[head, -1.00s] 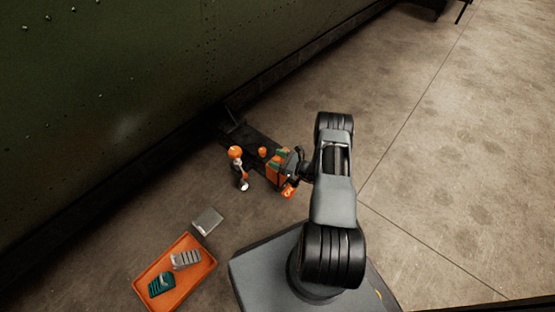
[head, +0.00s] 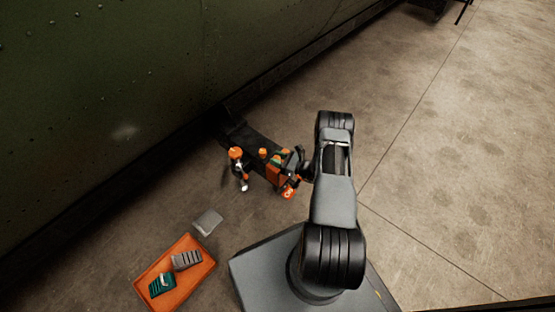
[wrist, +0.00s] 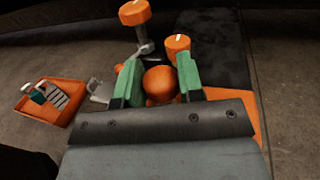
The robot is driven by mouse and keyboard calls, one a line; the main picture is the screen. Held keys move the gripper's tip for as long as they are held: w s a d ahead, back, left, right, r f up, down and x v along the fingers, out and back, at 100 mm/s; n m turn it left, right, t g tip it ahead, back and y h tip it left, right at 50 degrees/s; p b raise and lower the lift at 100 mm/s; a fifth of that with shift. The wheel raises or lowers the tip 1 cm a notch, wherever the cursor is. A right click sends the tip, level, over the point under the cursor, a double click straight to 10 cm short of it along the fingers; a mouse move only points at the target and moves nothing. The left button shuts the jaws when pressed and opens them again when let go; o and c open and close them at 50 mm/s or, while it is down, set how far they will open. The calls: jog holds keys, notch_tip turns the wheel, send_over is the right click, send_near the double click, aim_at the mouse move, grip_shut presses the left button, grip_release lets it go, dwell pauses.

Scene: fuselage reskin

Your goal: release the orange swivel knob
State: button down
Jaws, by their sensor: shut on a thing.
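A round orange knob (wrist: 160,84) sits between the green fingertips of my gripper (wrist: 158,80) in the wrist view. My gripper is shut on it, with one finger on each side. In the head view my gripper (head: 282,158) is at the orange fixture (head: 272,175) on the dark strip, and the gripped knob is hidden there. Two other orange-topped knobs stand beyond the fingers: a near one (wrist: 177,45), and a farther one (wrist: 135,12) on a metal stem. They also show in the head view, the near one (head: 263,153) and the stemmed one (head: 236,153).
An orange tray (head: 205,270) with a grey ribbed block (head: 187,260) and a teal block (head: 161,284) lies on the floor at lower left. A grey plate (head: 207,222) lies beside it. The green riveted fuselage wall (head: 90,90) rises at left. The floor at right is clear.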

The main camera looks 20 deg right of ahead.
jog(key=shift+r, duration=0.85)
jog(key=shift+f, duration=0.15)
jog(key=c, duration=1.1)
grip_release()
jog(key=shift+d, duration=0.1)
jog(key=o, duration=0.3)
jog(key=shift+o, duration=0.2)
jog(key=p+v, duration=0.3)
jog(key=v, duration=1)
jog(key=shift+s+d, duration=0.15)
jog(key=shift+s, duration=0.15)
